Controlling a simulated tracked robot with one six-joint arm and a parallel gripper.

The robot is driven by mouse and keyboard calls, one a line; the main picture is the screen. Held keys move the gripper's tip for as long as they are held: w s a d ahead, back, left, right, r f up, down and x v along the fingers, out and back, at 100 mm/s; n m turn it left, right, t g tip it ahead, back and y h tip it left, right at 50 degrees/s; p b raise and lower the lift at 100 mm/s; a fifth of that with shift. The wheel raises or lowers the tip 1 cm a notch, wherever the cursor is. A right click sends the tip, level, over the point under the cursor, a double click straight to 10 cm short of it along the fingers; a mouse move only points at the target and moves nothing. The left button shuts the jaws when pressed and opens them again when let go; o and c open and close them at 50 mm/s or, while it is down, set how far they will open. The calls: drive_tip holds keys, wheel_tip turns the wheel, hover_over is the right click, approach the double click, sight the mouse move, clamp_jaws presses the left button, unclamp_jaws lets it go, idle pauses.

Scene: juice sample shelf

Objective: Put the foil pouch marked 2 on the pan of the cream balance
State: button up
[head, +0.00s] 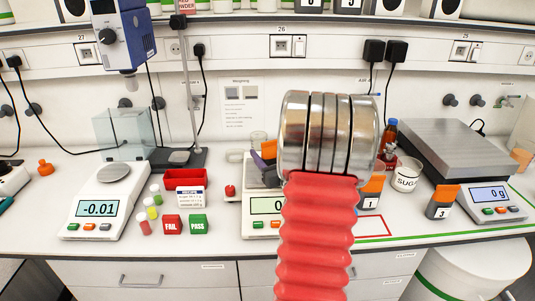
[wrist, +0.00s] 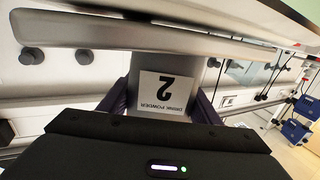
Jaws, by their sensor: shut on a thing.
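My gripper (wrist: 166,98) is shut on the foil pouch marked 2 (wrist: 195,84), whose white label appears upside down between the purple fingers in the wrist view. In the head view my red arm hides most of the gripper, and I cannot make out the pouch there. Two pale balances stand on the bench: the left balance (head: 77,230) reads -0.01 and has a bare round pan (head: 114,171); the middle balance (head: 258,228) is partly hidden behind my arm, including its pan. I cannot tell by colour which is the cream one.
Pouch 1 (head: 371,198) and pouch 3 (head: 441,203) stand right of my arm, near a sugar jar (head: 406,175). A grey platform scale (head: 450,150) is at the right. A red tray (head: 186,178), small vials and FAIL and PASS blocks lie between the pale balances.

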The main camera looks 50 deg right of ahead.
drive_tip(key=o, duration=1.2)
drive_tip(key=shift+s, duration=0.15)
drive_tip(key=v, duration=1.1)
drive_tip(key=shift+s+a, duration=0.25)
drive_tip(key=shift+s, duration=0.05)
